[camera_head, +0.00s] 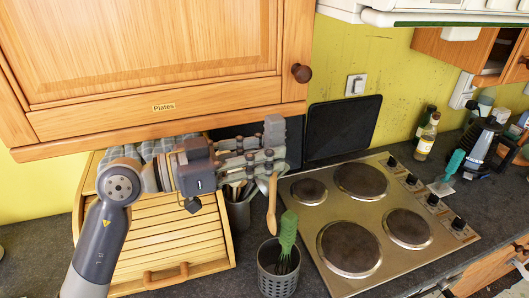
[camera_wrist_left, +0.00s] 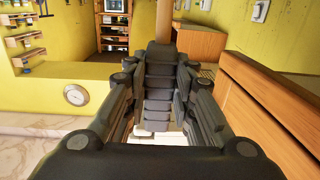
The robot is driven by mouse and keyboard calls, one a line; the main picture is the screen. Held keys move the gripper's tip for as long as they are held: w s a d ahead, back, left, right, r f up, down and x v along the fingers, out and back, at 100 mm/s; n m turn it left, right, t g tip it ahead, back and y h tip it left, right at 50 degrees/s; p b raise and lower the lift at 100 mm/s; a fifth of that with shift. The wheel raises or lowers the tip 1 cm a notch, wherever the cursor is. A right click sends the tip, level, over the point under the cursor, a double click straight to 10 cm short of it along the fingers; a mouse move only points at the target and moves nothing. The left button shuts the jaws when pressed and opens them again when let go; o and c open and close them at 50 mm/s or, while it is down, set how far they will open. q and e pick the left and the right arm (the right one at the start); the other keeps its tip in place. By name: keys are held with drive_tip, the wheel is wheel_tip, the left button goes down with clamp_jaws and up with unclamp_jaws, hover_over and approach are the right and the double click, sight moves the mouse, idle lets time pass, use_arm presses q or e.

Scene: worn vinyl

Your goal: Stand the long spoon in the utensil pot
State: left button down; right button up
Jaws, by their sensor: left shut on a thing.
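The long wooden spoon (camera_head: 271,207) hangs about upright from my left gripper (camera_head: 268,157), which is shut on its upper part. In the left wrist view a tan upright shaft (camera_wrist_left: 164,18), apparently the spoon, shows beyond the closed fingers (camera_wrist_left: 159,95). The spoon's lower end is above and slightly left of the whisk, outside the pot. A grey pot (camera_head: 238,213) with wooden utensils stands behind, partly hidden by my gripper. My right gripper is not in view.
A wooden bread bin (camera_head: 165,245) is under my left arm. A hob (camera_head: 365,220) lies right of the pots, with a dark panel (camera_head: 342,128) behind it. A cupboard (camera_head: 150,75) hangs above my arm. Bottles (camera_head: 428,137) stand at the right.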

sight(271, 221)
use_arm(q)
drive_tip(key=shift+s+f+b, duration=0.2)
drive_tip(key=shift+f+b, duration=0.15)
drive_tip(key=shift+f, duration=2.6)
drive_tip(key=shift+s+f+b, duration=0.25)
drive_tip(key=shift+f+b, duration=0.05)
drive_tip(key=shift+f, duration=2.6)
drive_tip(key=shift+s+f+b, duration=0.2)
drive_tip(key=shift+f+b, duration=0.15)
drive_tip(key=shift+f, duration=2.6)
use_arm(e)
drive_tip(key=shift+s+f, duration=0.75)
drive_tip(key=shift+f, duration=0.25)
